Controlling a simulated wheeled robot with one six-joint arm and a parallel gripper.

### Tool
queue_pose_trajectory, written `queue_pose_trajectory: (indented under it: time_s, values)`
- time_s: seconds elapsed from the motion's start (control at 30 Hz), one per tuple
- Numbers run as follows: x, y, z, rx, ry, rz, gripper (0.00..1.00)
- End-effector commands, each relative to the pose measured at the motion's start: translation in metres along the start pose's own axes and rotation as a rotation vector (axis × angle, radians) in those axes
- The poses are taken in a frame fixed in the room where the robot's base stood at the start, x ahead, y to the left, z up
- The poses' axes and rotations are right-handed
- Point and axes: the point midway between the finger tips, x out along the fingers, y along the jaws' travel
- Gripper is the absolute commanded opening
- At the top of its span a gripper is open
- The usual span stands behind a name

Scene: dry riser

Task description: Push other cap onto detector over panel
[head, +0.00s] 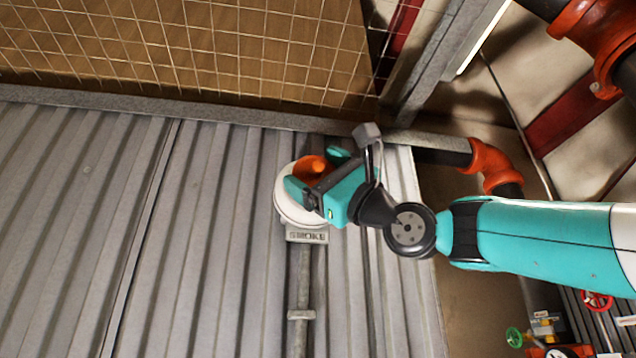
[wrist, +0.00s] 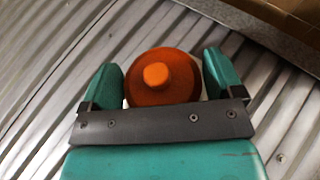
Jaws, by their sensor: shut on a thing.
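The orange cap (head: 311,165) is between the two teal fingers of my gripper (head: 318,174), which is shut on it. In the wrist view the round cap (wrist: 160,62) with its raised knob sits between the fingertips (wrist: 163,80). The white round detector (head: 286,207) is on the ribbed metal panel, above a plate marked SMOKE (head: 307,237). In the head view the cap and gripper overlap the detector and hide much of it. I cannot tell whether the cap touches the detector or is seated on it. No second cap is clearly visible.
A grey conduit (head: 301,290) runs down the ribbed panel (head: 80,210) from the SMOKE plate. A steel beam (head: 190,110) and wire mesh (head: 200,45) lie above. Pipes with orange elbows (head: 490,162) are at the right. Valves with coloured handwheels (head: 597,300) are at lower right.

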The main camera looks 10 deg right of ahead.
Motion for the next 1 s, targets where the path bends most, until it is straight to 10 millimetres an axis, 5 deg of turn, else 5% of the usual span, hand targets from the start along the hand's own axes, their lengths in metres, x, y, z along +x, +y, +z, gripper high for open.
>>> queue_pose_trajectory:
  time_s: [0.27, 0.3, 0.37, 0.67, 1.0]
  values:
    - [0.003, -0.001, -0.006, 0.000, 0.000, 0.000, 0.65]
    - [0.003, -0.001, -0.007, 0.000, -0.001, 0.000, 0.89]
    - [0.003, 0.000, -0.006, 0.000, -0.001, -0.001, 1.00]
    - [-0.002, 0.001, -0.007, -0.001, 0.001, -0.001, 1.00]
    - [-0.072, 0.005, -0.010, -0.007, 0.005, -0.003, 1.00]
